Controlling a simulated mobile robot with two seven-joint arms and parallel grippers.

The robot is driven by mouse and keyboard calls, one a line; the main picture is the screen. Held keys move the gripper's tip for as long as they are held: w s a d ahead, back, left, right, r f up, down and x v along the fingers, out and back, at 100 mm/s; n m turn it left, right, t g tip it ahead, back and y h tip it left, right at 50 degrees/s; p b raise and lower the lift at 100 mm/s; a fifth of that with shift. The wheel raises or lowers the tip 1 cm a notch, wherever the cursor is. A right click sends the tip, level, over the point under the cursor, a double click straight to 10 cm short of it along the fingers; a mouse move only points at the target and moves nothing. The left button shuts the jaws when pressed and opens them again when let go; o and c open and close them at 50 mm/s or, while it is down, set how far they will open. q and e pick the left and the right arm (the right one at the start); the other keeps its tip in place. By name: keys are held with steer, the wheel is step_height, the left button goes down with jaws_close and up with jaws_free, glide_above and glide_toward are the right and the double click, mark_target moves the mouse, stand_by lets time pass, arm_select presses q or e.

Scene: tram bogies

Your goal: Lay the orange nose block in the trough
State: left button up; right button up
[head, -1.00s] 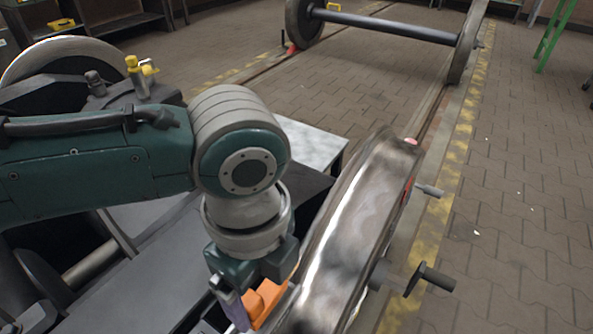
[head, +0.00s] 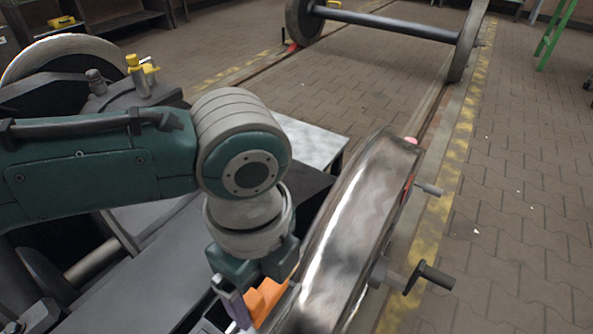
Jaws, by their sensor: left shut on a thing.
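The orange nose block (head: 266,300) shows near the bottom of the head view, beside the inner side of the large steel wheel. My left gripper (head: 243,306) points down and is shut on the block. The gripper hides part of the block. The trough cannot be made out clearly; the spot beneath the block is hidden by my gripper and the wheel. My right gripper is not in the picture.
The steel wheel (head: 352,232) stands close to the right of my gripper. A handle (head: 430,278) sticks out past the wheel. A flat grey frame surface (head: 140,275) lies to the left. A wheelset (head: 385,24) stands on the rails behind.

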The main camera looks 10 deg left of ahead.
arm_select(q)
steer(key=shift+p, duration=0.45)
stand_by(0.7)
steer(key=shift+f+b, duration=0.9)
steer(key=shift+f, duration=0.2)
steer(key=o, duration=1)
steer(key=shift+o, duration=0.5)
step_height(320, 180, up, 9)
steer(key=p, duration=0.4)
steer(key=shift+r, duration=0.1)
steer(key=shift+r+p, duration=0.35)
steer(key=shift+r, duration=0.1)
